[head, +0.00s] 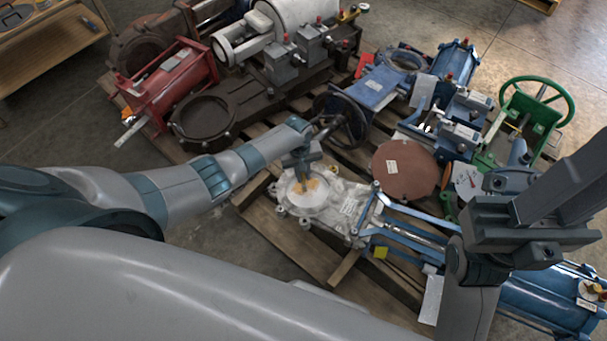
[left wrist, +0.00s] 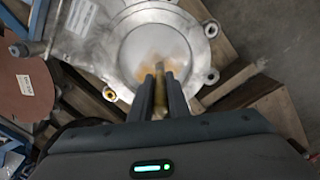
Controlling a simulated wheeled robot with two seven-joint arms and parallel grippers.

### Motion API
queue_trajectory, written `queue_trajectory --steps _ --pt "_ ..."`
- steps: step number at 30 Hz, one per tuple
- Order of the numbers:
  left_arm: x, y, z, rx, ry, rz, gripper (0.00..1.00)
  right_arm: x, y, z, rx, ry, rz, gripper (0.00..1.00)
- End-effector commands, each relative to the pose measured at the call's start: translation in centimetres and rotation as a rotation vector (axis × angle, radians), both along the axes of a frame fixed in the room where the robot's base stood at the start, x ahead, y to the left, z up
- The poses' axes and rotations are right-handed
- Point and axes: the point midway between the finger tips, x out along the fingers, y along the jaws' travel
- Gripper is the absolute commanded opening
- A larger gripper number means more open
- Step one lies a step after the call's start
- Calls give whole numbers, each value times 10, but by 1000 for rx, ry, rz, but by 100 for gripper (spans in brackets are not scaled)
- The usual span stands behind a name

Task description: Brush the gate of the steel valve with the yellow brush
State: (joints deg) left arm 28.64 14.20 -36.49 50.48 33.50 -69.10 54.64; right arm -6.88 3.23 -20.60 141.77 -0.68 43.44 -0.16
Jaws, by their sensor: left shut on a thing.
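The steel valve (head: 345,200) lies on the pallet in the middle of the head view. Its round pale gate (head: 303,197) carries an orange-brown stain, and the gate also shows in the left wrist view (left wrist: 150,45). My left gripper (head: 303,175) is over the gate, pointing down at it. It is shut on the yellow brush (left wrist: 159,100), which shows between the two fingers. The brush tip is at the stain; I cannot tell whether it touches. My right gripper (head: 525,235) is at the right, dark and away from the valve; its jaw opening is not clear.
A brown disc (head: 405,168) and a blue actuator (head: 545,300) lie beside the valve. A black handwheel (head: 340,122) rises just behind it. A red actuator (head: 170,85) and a green handwheel (head: 538,95) stand farther out. Bare floor (head: 215,260) shows at the left front.

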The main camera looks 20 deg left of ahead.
Motion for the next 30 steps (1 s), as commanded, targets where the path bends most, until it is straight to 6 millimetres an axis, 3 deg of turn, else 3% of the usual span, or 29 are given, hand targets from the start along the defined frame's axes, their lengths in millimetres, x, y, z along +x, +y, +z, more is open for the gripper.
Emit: queue_trajectory --steps 12,30 --pt "-3 -22 3 -1 3 0 0 0 0 10 0 0 0 24" --pt "6 -27 2 -1 -1 0 0 0 0 2 0 0 0 24"
